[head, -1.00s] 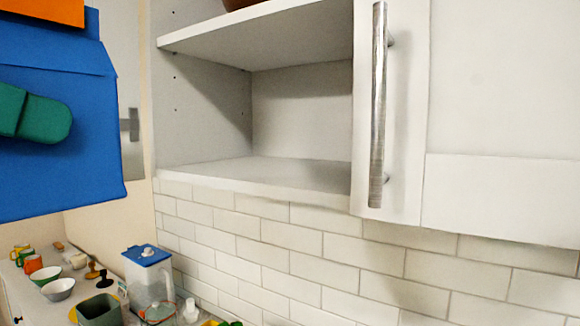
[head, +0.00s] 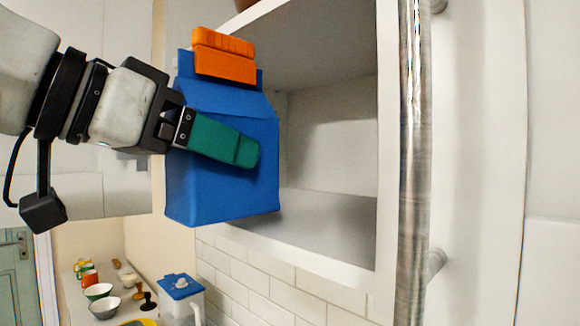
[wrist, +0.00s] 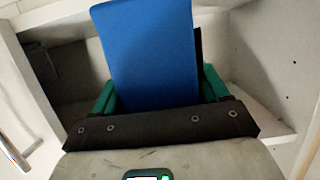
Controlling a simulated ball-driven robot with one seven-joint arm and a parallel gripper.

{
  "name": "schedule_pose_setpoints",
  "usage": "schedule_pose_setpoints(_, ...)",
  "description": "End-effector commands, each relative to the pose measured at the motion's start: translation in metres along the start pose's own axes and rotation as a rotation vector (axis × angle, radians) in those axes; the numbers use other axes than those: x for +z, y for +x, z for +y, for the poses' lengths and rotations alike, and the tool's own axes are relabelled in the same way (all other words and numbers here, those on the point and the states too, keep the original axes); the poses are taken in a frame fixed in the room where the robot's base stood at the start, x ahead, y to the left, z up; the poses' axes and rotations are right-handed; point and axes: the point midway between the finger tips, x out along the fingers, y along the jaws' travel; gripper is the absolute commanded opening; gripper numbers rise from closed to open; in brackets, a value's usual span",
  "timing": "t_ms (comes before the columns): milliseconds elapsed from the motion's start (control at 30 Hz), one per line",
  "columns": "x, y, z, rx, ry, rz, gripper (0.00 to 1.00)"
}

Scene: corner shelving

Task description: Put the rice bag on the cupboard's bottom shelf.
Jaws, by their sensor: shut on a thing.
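The rice bag is a blue, box-like pack with an orange clip on top (head: 222,190); in the wrist view its blue side (wrist: 148,55) rises between my fingers. My gripper (head: 235,148), with green fingers, is shut on the bag's side and holds it upright in the air. It also shows in the wrist view (wrist: 155,98). The open cupboard's bottom shelf (head: 320,230) lies behind and to the right of the bag. The bag covers the left part of the opening, so I cannot tell whether its far side is inside.
The cupboard's open door with a long metal handle (head: 413,160) stands close at the right. Below, a counter holds a blue-lidded jug (head: 180,288), bowls (head: 103,307) and cups. The visible shelf space right of the bag is empty.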

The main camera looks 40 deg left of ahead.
Motion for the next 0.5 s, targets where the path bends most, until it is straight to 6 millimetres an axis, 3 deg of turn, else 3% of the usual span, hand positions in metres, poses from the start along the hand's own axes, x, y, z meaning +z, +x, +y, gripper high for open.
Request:
schedule_pose_setpoints(200,-0.015,0.035,0.001,0.001,0.004,0.005,0.06)
schedule_pose_setpoints(500,-0.020,0.054,0.001,0.000,0.003,0.005,0.06)
